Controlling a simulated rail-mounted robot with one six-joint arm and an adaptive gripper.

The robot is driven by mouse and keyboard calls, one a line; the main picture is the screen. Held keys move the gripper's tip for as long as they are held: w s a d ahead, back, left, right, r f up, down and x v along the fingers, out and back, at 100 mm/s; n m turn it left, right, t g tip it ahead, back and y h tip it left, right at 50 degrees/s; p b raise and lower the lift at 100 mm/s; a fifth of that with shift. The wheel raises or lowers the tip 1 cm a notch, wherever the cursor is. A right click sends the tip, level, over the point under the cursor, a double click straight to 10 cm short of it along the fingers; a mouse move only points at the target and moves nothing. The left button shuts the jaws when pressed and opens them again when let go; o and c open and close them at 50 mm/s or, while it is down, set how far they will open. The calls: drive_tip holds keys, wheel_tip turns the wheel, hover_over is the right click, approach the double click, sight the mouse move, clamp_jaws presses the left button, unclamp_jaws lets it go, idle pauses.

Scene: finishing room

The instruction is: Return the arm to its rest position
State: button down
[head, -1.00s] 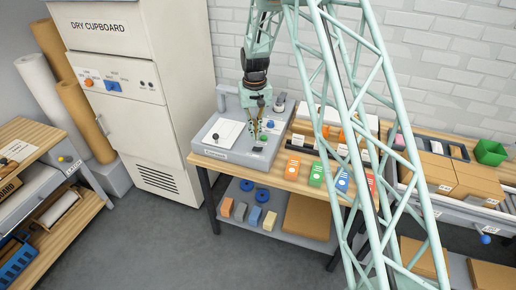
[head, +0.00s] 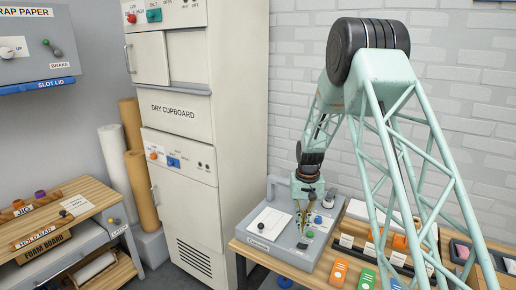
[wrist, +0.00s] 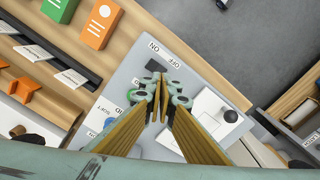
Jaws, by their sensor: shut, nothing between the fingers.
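My gripper (head: 302,220) points down over the grey machine (head: 274,250) on the wooden bench in the head view. In the wrist view my gripper (wrist: 161,118) has its fingers together with nothing between them. Below it lies the grey machine panel (wrist: 185,55), marked ON and OFF, with a green button (wrist: 134,96) partly hidden behind a finger. A white plate with a black knob (wrist: 231,115) is to the right of the fingers. My arm rises from the gripper to an elbow at the upper right of the head view.
The dry cupboard (head: 183,110) stands left of the bench, close to the machine. Orange and green cards (head: 338,273) lie on the bench front. A shelf unit (head: 75,212) and rolls (head: 142,190) are farther left.

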drive_tip(key=s+r+t+b, duration=0.2)
drive_tip(key=s+r+b, duration=0.4)
drive_tip(key=s+r, duration=1.9)
drive_tip(key=s+r+t+b, duration=0.2)
drive_tip(key=s+b, duration=0.3)
drive_tip(key=s, duration=2.7)
drive_tip(key=shift+s+r+n, duration=0.35)
drive_tip(key=shift+s+n, duration=0.05)
drive_tip(key=c, duration=3.4)
unclamp_jaws()
drive_tip(key=shift+c, duration=0.2)
